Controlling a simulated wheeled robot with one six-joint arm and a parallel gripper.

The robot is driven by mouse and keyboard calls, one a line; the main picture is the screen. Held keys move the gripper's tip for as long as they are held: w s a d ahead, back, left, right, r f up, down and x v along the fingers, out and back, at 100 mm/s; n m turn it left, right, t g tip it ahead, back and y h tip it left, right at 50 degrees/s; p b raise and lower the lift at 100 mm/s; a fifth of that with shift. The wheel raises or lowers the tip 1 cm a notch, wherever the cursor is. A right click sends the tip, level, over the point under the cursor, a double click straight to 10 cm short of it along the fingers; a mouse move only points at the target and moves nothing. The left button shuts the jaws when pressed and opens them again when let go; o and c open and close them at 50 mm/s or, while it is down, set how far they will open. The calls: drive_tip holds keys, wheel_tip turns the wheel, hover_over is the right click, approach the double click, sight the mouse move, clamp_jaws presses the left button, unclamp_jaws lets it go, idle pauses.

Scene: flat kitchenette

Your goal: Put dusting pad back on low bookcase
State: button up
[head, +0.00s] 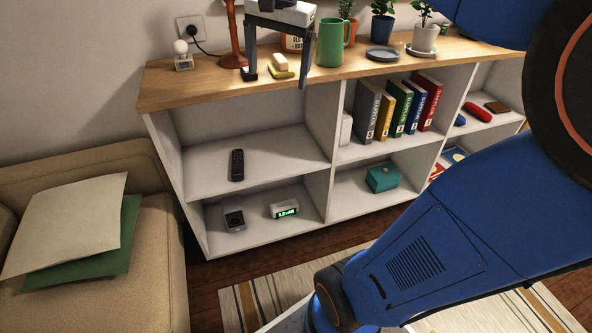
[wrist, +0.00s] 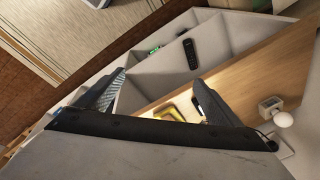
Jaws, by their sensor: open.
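A small yellow and beige block, which looks like the dusting pad (head: 281,73), rests on the wooden top of the low bookcase (head: 200,86), near the wall-socket end. In the wrist view the pad (wrist: 182,113) shows partly behind the gripper body, close to the right finger. My gripper (head: 277,80) is open and empty, fingers pointing down over the bookcase top. In the head view the pad appears between the two fingers. I cannot tell how far the fingers are above the top, and no contact shows.
A green mug (head: 331,43) stands just right of my gripper, with a grey saucer (head: 382,53) and potted plants beyond. A lamp stem (head: 233,35) stands to the left. Shelves below hold a remote (head: 237,165), a clock (head: 284,210) and books (head: 366,110). A sofa (head: 150,240) stands at left.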

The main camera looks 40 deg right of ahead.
drive_tip(key=s+a+f+n+t, duration=0.1)
drive_tip(key=s+a+f+n, duration=0.2)
drive_tip(key=s+f+n, duration=0.2)
drive_tip(key=s+a+f+n+t, duration=0.1)
drive_tip(key=s+a+f+n, duration=0.2)
drive_tip(key=s+f+n, duration=0.3)
drive_tip(key=s+f, duration=0.5)
drive_tip(key=f, duration=0.2)
drive_tip(key=shift+s+a+t, duration=0.15)
drive_tip(key=shift+a+t, duration=0.05)
drive_tip(key=shift+t, duration=0.1)
